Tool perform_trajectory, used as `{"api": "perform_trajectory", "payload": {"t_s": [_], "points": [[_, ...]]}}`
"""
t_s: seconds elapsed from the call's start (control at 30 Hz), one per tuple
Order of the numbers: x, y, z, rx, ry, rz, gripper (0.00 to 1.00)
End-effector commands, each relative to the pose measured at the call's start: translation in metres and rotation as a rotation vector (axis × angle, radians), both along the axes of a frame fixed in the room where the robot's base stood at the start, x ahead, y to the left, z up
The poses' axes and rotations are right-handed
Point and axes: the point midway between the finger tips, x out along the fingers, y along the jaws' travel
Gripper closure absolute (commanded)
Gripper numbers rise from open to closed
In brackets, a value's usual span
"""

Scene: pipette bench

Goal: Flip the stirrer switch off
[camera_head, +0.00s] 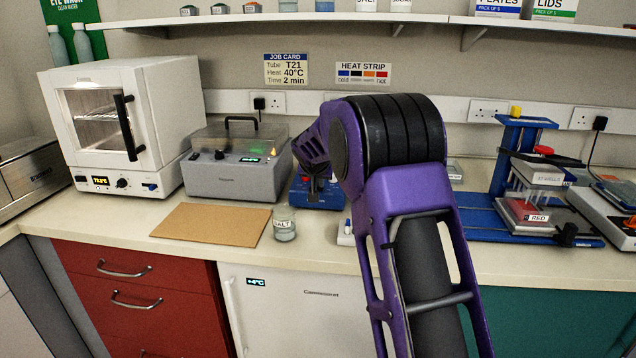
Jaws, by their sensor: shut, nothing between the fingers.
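A small blue bench device (318,202) stands on the worktop in the middle and may be the stirrer. My purple arm covers its right side and my gripper covers much of its top, so I cannot make out its switch or its setting. My gripper (313,186) points down over this device, with its fingers shut and nothing between them. Something red shows close to the fingertips. I cannot tell whether the fingers touch the device.
A jar labelled SALT (284,224) stands just in front, beside a brown board (212,224). A grey lidded machine (232,180) and a white oven (150,150) stand left. A blue stand (510,160) stands right. A shelf (260,17) runs above.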

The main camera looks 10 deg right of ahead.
Motion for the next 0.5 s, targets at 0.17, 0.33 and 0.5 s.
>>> {"api": "perform_trajectory", "payload": {"t_s": [0.17,0.33,0.5], "points": [[-0.002,-0.003,0.026,0.001,-0.003,-0.001,1.0],[-0.016,-0.003,0.052,0.0,-0.003,0.001,1.0],[-0.042,0.003,0.078,0.001,-0.002,0.001,1.0]]}}
